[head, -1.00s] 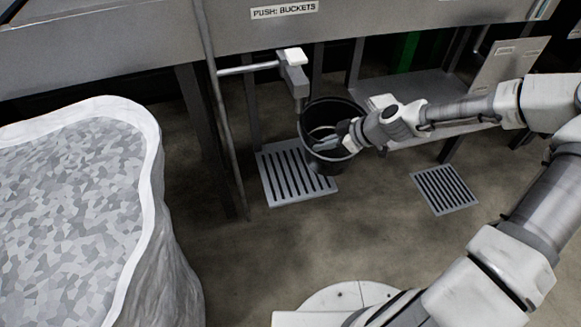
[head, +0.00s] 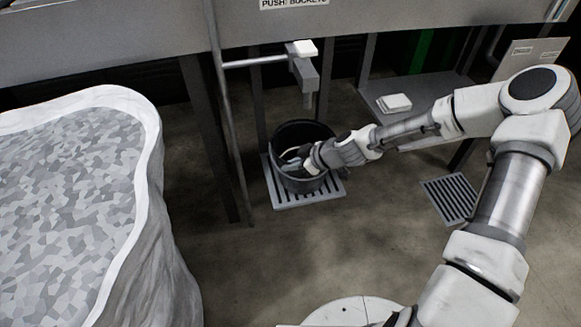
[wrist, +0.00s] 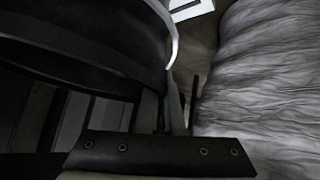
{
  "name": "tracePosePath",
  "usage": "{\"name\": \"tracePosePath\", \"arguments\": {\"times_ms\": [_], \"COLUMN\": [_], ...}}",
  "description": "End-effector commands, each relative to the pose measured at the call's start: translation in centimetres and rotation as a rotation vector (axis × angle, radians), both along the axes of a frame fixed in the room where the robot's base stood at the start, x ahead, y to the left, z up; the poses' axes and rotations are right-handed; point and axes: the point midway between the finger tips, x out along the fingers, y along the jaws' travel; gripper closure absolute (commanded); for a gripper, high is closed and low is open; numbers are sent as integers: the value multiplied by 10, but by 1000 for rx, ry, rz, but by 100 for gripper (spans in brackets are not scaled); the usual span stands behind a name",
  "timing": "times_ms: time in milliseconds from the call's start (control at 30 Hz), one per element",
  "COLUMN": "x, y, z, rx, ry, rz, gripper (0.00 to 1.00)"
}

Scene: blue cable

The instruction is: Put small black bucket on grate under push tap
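The small black bucket (head: 314,183) stands upright over the slatted grate (head: 335,192) and looks to be resting on it; the contact under its base is hidden. My gripper (head: 292,160) reaches in over the bucket's near right rim, with its fingers inside the opening, and appears shut on the bucket. The fingertips are hard to make out. The push tap (head: 304,70) has a white top and a short spout just above the bucket's far rim. In the wrist view the dark bucket wall (wrist: 100,35) fills the upper left.
A large white bag of grey flakes (head: 75,200) stands at the left, near a thin vertical pipe (head: 228,120). A second grate (head: 450,198) lies at the right. A low shelf (head: 420,90) with a white block (head: 394,103) is behind my arm. Front floor is open.

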Motion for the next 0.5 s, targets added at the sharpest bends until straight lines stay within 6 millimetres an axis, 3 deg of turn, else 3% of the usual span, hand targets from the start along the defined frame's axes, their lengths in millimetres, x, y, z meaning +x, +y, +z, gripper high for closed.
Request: {"name": "tracePosePath", "arguments": {"times_ms": [267,300,433,500], "x": [0,0,0,0], "y": [0,0,0,0], "z": [-2,-1,-1,-1], "rx": [-1,0,0,0], "ry": [-1,0,0,0], "rz": [0,0,0,0], "gripper": [100,90,67,65]}}
